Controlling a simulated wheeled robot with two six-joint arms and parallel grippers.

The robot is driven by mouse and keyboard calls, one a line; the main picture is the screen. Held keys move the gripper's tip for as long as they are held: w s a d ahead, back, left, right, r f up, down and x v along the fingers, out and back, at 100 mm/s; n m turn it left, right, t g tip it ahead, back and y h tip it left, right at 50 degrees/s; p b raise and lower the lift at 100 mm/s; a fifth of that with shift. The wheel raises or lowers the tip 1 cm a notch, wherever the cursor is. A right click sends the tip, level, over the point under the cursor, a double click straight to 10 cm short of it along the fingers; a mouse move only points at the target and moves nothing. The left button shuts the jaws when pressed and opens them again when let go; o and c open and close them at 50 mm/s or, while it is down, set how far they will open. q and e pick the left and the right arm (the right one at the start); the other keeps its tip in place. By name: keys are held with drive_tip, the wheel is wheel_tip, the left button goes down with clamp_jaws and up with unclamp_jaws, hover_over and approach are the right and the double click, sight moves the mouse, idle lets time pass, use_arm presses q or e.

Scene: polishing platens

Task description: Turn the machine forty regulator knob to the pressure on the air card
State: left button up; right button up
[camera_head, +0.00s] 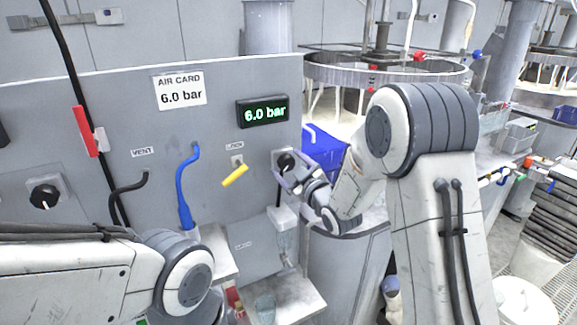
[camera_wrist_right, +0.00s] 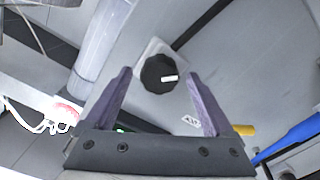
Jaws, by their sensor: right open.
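The air card (camera_head: 180,91) on the grey panel reads "6.0 bar". The green digital display (camera_head: 263,111) to its right also reads "6.0 bar". The black regulator knob (camera_head: 286,161) sits at the panel's right edge. In the right wrist view the knob (camera_wrist_right: 157,74), with a white pointer mark, shows on its pale square plate. My right gripper (camera_head: 283,176) is open at the knob. Its two purple fingers stand on either side of the knob in the wrist view, with visible gaps and no clear contact. My left arm enters at lower left; its gripper is out of view.
A yellow lever (camera_head: 235,175) under a "LOCK" label and a blue handle (camera_head: 185,190) are left of the knob. Another black knob (camera_head: 44,196) is at far left. A clear bowl (camera_head: 285,238) hangs below the regulator. A blue bin (camera_head: 318,150) stands behind the panel edge.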

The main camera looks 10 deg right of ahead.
drive_tip(key=b+v, duration=0.3)
drive_tip(key=v, duration=0.7)
drive_tip(key=shift+b, duration=0.3)
drive_tip(key=shift+s, duration=0.1)
drive_tip(key=s+a+f+m+g+h, duration=0.2)
drive_tip(key=s+a+f+g, duration=0.7)
drive_tip(key=s, duration=0.2)
drive_tip(key=s+f+g+h, duration=0.2)
drive_tip(key=s+g, duration=0.6)
drive_tip(key=s, duration=1.4)
drive_tip(key=shift+a+f+h, duration=0.25)
drive_tip(key=shift+a+h, duration=0.05)
drive_tip(key=shift+a, duration=0.1)
drive_tip(key=shift+w, duration=0.1)
